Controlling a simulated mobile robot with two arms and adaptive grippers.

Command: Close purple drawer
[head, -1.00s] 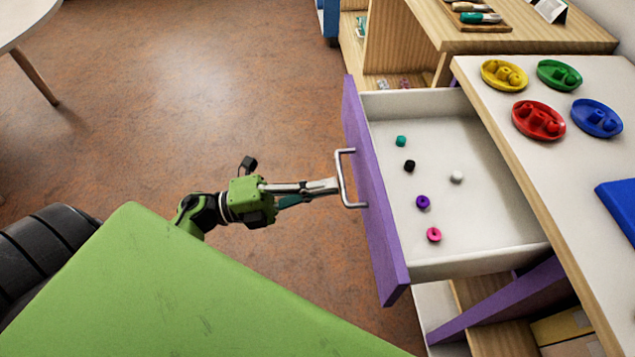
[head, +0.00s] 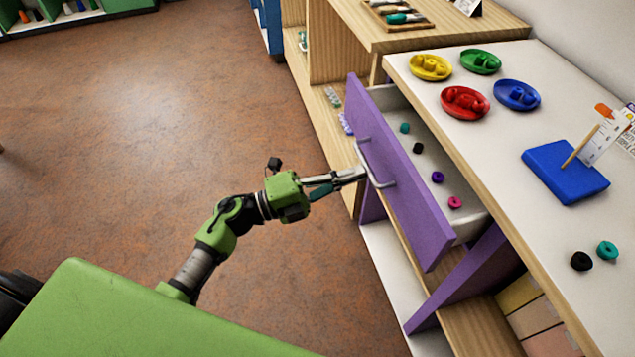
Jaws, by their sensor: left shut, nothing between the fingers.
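The purple drawer (head: 405,175) stands partly open under the white-topped table. Its purple front carries a silver bar handle (head: 378,166). Inside it lie several beads: teal (head: 404,128), black (head: 418,148), purple (head: 437,177) and pink (head: 455,202). My left gripper (head: 362,172) is shut and empty, with its fingertips at the handle in front of the drawer face. I cannot tell whether the tips press on the bar or the face. My right gripper is not in view.
The white tabletop (head: 490,150) holds yellow (head: 431,67), green (head: 481,61), red (head: 465,103) and blue (head: 517,95) dishes. A blue board (head: 565,172) with a peg lies right, near loose black (head: 581,261) and teal beads (head: 607,250). Another purple panel (head: 462,282) juts out below the drawer. Floor left is clear.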

